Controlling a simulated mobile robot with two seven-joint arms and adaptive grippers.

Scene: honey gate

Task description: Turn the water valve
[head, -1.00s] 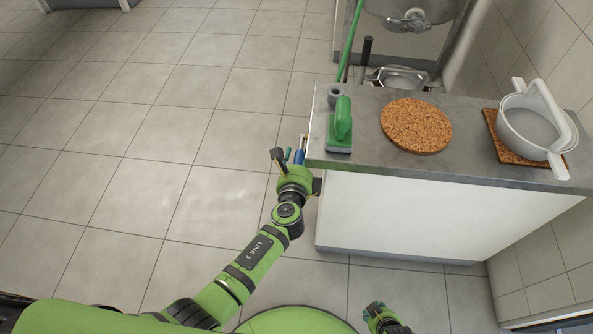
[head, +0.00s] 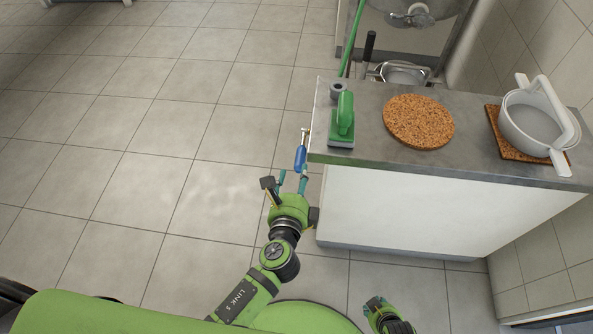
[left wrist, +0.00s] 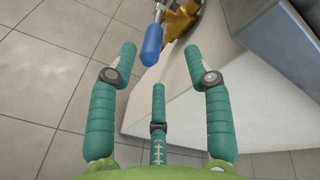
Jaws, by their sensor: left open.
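The water valve has a blue lever handle (head: 300,157) at the left end of the counter in the head view. In the left wrist view, the blue handle (left wrist: 152,45) hangs from a brass valve body (left wrist: 180,18) near the top. My left gripper (head: 292,181) is open and empty, just short of the handle in the head view. In the left wrist view its teal fingers (left wrist: 158,75) are spread, with the handle beyond their tips and not touched. My right gripper (head: 377,305) is at the bottom of the head view, and its fingers are not clear.
The counter (head: 370,165) holds a green scrubber (head: 342,120), a grey ring (head: 337,88), a round cork mat (head: 418,121) and a white strainer (head: 535,122) on a square cork mat. A steel tank (head: 430,10) stands behind. Tiled floor (head: 150,150) is free on the left.

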